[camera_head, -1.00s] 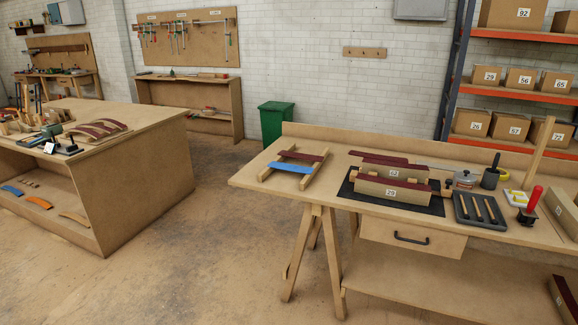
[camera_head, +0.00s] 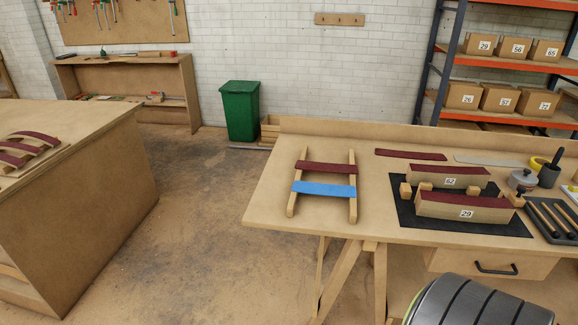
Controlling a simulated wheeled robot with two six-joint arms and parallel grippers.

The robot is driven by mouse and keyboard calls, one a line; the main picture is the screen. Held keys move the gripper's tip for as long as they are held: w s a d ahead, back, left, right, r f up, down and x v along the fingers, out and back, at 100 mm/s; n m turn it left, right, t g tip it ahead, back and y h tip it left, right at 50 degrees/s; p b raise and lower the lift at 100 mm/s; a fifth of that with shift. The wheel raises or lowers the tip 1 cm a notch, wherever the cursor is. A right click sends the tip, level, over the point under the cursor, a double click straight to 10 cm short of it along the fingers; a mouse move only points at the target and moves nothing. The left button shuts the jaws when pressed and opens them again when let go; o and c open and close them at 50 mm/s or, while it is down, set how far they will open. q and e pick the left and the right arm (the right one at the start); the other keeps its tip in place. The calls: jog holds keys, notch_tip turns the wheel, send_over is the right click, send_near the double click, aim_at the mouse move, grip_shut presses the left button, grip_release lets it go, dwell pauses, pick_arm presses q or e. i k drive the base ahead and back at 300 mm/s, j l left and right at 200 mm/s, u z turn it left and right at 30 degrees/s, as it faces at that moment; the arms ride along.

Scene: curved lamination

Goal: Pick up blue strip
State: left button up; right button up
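The blue strip (camera_head: 324,190) lies flat across two wooden rails (camera_head: 352,208) near the left end of the workbench. A dark red strip (camera_head: 326,168) lies across the same rails, just behind it and apart from it. Neither of my grippers shows in the head view. A rounded dark grey ribbed part at the bottom right edge may be mine.
On the workbench (camera_head: 270,217), a black mat (camera_head: 405,215) holds wooden forms labelled 52 (camera_head: 450,180) and 29 (camera_head: 465,213) with dark red strips. A tool tray (camera_head: 552,220) is at right. A green bin (camera_head: 240,110) stands behind. Floor at left is open.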

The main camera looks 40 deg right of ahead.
aim_at(330, 190)
jog(key=i, duration=2.05)
jog(key=i+z, duration=0.25)
jog(key=z, duration=0.2)
jog(key=i+j+z, duration=0.1)
jog(key=z, duration=0.35)
jog(key=i+j+z, duration=0.25)
jog(key=z, duration=2.05)
jog(key=i+j, duration=0.05)
jog(key=j, duration=0.05)
